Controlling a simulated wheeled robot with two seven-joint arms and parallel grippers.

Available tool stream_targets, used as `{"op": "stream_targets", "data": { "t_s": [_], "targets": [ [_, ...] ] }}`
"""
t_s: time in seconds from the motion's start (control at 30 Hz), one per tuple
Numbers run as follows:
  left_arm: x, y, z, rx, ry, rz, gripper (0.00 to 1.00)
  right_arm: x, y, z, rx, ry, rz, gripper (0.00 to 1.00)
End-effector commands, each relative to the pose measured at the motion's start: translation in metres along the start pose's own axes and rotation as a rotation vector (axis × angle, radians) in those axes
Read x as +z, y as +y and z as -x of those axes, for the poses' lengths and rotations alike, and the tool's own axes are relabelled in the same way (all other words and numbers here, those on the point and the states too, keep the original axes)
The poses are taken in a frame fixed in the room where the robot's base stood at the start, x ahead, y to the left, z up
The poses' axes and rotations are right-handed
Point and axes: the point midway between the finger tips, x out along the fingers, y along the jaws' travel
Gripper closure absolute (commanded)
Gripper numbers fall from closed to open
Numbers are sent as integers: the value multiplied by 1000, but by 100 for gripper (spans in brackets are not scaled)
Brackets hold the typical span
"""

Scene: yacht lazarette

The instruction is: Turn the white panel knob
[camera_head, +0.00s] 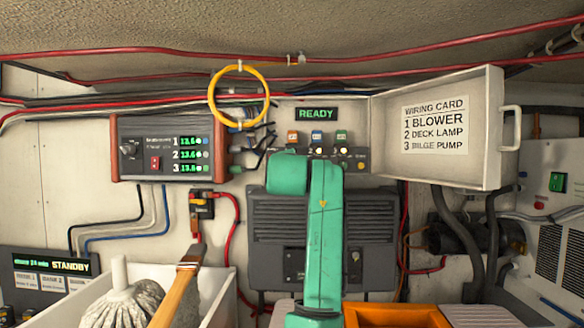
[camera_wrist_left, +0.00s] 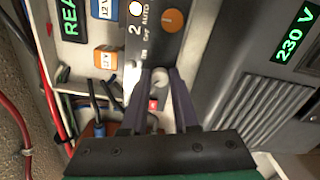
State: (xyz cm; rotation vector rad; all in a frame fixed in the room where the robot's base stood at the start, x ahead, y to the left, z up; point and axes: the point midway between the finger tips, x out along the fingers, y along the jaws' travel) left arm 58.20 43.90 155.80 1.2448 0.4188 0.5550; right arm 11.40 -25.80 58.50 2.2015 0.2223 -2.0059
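The white panel knob (camera_wrist_left: 159,80) shows in the left wrist view, on the dark switch strip (camera_wrist_left: 150,40) beside the number 2 and the lettering AUTO and OFF. My left gripper (camera_wrist_left: 160,76) has its two dark fingers on either side of it, a narrow gap apart. I cannot tell whether they touch it. In the head view my green left arm rises in front of the switch panel, under the lit READY display (camera_head: 317,114), and hides the gripper and the knob. My right gripper is not in view.
A white lid with the wiring card (camera_head: 435,126) stands open to the right of the panel. A yellow cable loop (camera_head: 239,96) hangs at upper left, near a charger box (camera_head: 160,147). Below are a white bin (camera_head: 222,300) with a mop and wooden handle, and an orange tray (camera_head: 397,316).

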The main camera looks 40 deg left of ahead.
Motion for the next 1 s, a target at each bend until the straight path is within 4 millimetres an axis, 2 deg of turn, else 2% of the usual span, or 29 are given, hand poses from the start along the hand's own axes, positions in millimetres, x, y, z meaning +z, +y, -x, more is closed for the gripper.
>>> {"op": "stream_targets", "data": {
  "t_s": [0.03,0.07,0.37,0.47,0.57,0.8,0.9,1.0],
  "targets": [
    [0,0,0,0,0,0,51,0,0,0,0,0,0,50],
    [0,0,0,0,0,0,44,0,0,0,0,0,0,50],
    [0,0,1,1,0,-1,44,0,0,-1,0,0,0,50],
    [-1,-2,9,2,0,0,44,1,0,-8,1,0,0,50],
    [-1,-6,29,4,-3,3,44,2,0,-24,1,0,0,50],
    [-1,-7,101,4,-4,3,44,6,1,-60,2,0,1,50],
    [-1,-5,125,2,-3,3,44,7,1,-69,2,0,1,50],
    [0,-3,140,1,-2,0,44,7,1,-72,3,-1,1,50]
  ]
}}
